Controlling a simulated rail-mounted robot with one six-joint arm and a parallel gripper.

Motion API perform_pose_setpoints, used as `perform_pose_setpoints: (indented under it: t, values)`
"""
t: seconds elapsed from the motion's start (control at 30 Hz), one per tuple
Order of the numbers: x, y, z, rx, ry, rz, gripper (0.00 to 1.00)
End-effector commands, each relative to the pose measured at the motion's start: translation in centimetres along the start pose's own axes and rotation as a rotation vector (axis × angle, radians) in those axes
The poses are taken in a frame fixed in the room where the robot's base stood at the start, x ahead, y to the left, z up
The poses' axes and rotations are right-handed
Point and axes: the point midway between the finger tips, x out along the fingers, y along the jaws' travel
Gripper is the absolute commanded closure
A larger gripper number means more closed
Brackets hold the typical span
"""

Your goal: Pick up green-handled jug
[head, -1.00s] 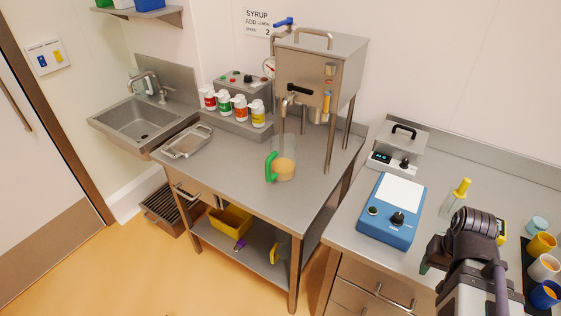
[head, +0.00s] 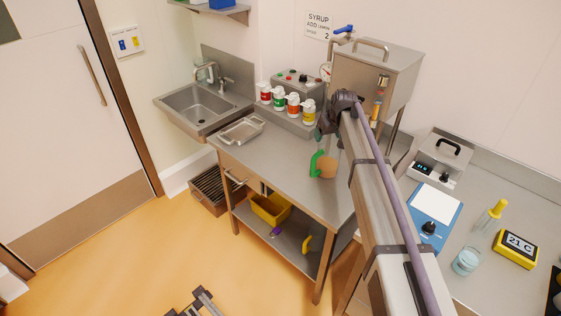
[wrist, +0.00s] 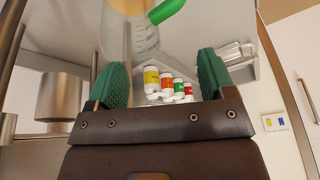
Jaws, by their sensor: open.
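The green-handled jug (head: 328,167) is clear with orange contents at its bottom. It stands upright on the steel table, its handle to the left, and my arm partly hides it in the head view. In the wrist view, which is upside down, the clear jug (wrist: 143,42) and its green handle (wrist: 167,10) show at the top, beyond the fingertips. My gripper (wrist: 161,72) is open, with green finger pads and nothing between them. In the head view its dark wrist is just above and behind the jug, and the fingers are hard to make out.
Several labelled bottles (head: 293,105) stand on a ledge behind the jug. The steel hopper (head: 375,75) stands close by on the right. A metal tray (head: 241,130) lies on the table's left. A blue scale (head: 437,210) is on the right counter. The table's front left is clear.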

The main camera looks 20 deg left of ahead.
Motion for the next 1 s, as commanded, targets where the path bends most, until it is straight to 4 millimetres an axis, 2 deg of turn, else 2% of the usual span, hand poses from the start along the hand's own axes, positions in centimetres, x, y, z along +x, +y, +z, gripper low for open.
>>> perform_pose_setpoints:
  t: [0.03, 0.23, 0.5, 0.7, 0.9, 1.0]
  values:
    - [0.4, 0.5, -1.3, -0.029, 0.026, 0.003, 0.24]
    - [0.8, 0.4, -1.1, -0.079, 0.049, 0.009, 0.24]
    - [6.0, 0.5, -1.1, -0.077, 0.047, 0.009, 0.24]
    - [6.4, 0.5, -1.2, -0.076, 0.047, 0.009, 0.24]
    - [10.4, 0.5, -1.1, -0.075, 0.047, 0.009, 0.24]
    - [11.4, 0.5, -1.3, -0.075, 0.047, 0.009, 0.24]
